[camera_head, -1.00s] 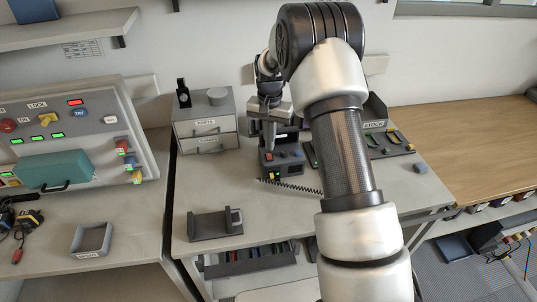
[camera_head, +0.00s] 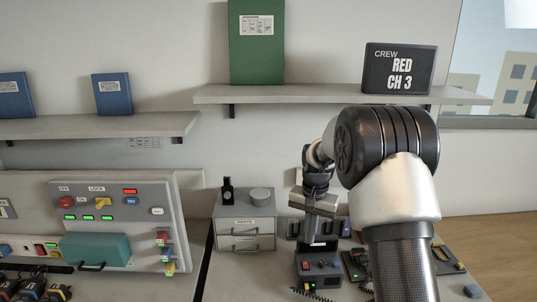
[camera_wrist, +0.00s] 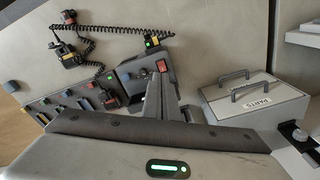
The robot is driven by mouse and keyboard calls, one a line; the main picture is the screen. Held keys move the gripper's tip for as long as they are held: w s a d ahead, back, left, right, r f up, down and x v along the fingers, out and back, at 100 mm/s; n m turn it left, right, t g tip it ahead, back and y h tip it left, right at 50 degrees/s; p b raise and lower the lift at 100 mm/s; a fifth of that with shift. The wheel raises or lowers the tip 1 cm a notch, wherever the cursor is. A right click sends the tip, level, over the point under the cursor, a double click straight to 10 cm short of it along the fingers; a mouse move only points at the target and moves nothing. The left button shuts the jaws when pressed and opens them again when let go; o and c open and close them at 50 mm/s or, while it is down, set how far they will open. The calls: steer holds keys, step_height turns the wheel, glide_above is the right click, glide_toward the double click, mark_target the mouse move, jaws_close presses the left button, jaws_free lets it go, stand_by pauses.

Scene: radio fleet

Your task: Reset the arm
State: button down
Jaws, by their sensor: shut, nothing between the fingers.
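My arm rises at the right of the head view and bends over to my gripper (camera_head: 311,240), which points down. Its fingers are together with nothing between them. The fingertips are above or just behind a dark device box (camera_head: 318,268) with a red button on the workbench; I cannot tell the exact gap. In the wrist view my gripper's closed fingers (camera_wrist: 162,90) reach toward the same device box (camera_wrist: 133,70), which they partly cover.
A grey drawer unit (camera_head: 245,228) stands left of my gripper. A panel with switches and lights (camera_head: 125,215) is further left. A shelf above holds a green binder (camera_head: 257,50) and a "CREW RED CH 3" sign (camera_head: 399,68). A radio with a coiled cord (camera_wrist: 68,55) lies on the bench.

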steer(key=s+r+n+t+p, duration=0.1)
steer(key=s+r, duration=0.7)
steer(key=r, duration=0.2)
steer(key=s+r+n+t+p, duration=0.1)
steer(key=s+r+n+t, duration=0.1)
steer(key=s+r, duration=0.65)
steer(key=s+r+n+t, duration=0.1)
steer(key=s+r, duration=0.1)
steer(key=s, duration=0.6)
steer(key=s+r+n+t, duration=0.1)
steer(key=s, duration=0.7)
steer(key=shift+s+r+p, duration=0.15)
steer(key=shift+r+p, duration=0.2)
steer(key=shift+r, duration=0.05)
steer(key=shift+a, duration=0.1)
